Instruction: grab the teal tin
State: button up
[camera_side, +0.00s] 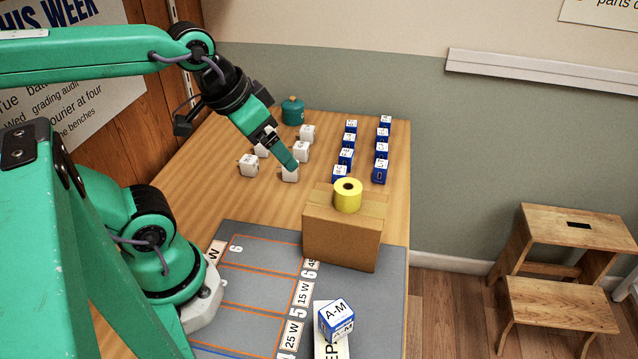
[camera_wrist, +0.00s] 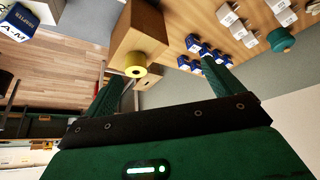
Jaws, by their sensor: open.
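The teal tin (camera_side: 292,110) is a small round lidded pot with a knob on top. It stands upright at the back left of the table, beyond the white chargers. In the wrist view the tin (camera_wrist: 281,40) shows at the upper right, outside the jaws. My gripper (camera_side: 290,165) is above the white chargers, nearer the camera than the tin and apart from it. In the wrist view my gripper's two green fingers (camera_wrist: 160,84) are spread wide with nothing held between them.
Several white chargers (camera_side: 249,165) stand near my gripper. Blue-and-white boxes (camera_side: 346,159) stand in rows to the right. A cardboard box (camera_side: 340,235) bears a yellow tape roll (camera_side: 348,196). A grey mat (camera_side: 270,235) and an A-M box (camera_side: 336,319) lie in front. Bare table surrounds the tin's right side.

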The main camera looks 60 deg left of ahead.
jog(key=w+a+r+n+y, duration=0.1)
jog(key=w+a+r+n, duration=0.2)
jog(key=a, duration=0.5)
jog(key=w+a+r+n+g+y, duration=0.1)
jog(key=w+a+r+n, duration=0.2)
jog(key=a, duration=0.4)
jog(key=w+a+r+n+y, duration=0.15)
jog(key=a+r+n, duration=0.25)
jog(key=a, duration=0.4)
jog(key=m+g+h, duration=0.2)
jog(key=m, duration=0.7)
send_over(293, 99)
jog(key=s+d, duration=0.1)
notch_tip(293, 99, down, 24)
jog(key=shift+s, duration=0.1)
jog(key=shift+a+f+g, duration=0.15)
jog(key=shift+f+g, duration=0.15)
jog(key=shift+f, duration=0.2)
jog(key=shift+x, duration=1.3)
jog(key=shift+f, duration=0.1)
